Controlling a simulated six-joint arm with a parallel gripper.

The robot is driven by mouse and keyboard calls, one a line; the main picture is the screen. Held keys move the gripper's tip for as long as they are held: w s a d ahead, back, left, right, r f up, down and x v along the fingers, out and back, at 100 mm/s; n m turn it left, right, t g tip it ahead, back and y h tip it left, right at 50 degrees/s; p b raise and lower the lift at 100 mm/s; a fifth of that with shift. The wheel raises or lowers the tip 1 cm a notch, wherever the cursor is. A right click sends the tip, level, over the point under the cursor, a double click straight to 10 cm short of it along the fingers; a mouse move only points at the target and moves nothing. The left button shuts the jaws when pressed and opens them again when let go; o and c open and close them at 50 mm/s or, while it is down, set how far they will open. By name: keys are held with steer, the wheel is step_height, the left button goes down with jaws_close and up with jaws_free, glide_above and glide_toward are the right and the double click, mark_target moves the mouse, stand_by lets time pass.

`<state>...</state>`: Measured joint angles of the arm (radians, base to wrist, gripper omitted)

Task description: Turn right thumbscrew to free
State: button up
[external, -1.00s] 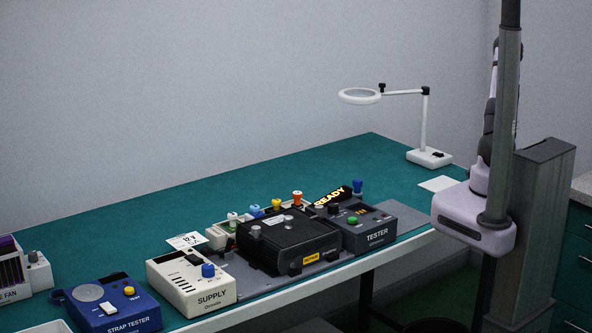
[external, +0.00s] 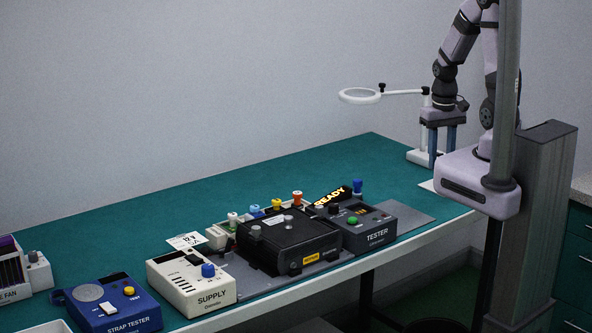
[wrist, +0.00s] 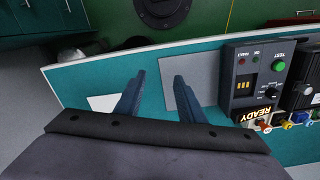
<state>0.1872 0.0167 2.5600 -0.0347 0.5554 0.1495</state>
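A black box unit (external: 290,240) with a yellow label sits at the middle of the green bench. Small grey knobs stand on it: one at its left side (external: 255,231) and one near its back right (external: 319,208); I cannot tell surely which is the right thumbscrew. My gripper (external: 442,160) points down over the far right of the bench, well to the right of the unit. In the wrist view its two blue fingers (wrist: 158,85) are apart with nothing between them. The box's edge shows at the right of the wrist view, mostly cut off.
The tester (external: 376,231), with a green button and READY sign (external: 331,197), stands between my gripper and the black unit. The white supply (external: 192,281) and blue strap tester (external: 108,303) are left. A magnifier lamp (external: 360,96) stands behind my gripper. Several coloured knobs line the back.

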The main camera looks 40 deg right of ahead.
steer(key=a+r+n, duration=0.4)
steer(key=a, duration=0.1)
steer(key=m+b, duration=0.3)
steer(key=b, duration=0.8)
glide_above(319, 206)
step_height(319, 206, down, 4)
steer(key=shift+w+r, duration=0.1)
steer(key=shift+r, duration=0.1)
steer(key=shift+d+f+p, duration=0.1)
steer(key=shift+f+p, duration=1)
steer(key=shift+f, duration=2.55)
jaws_close()
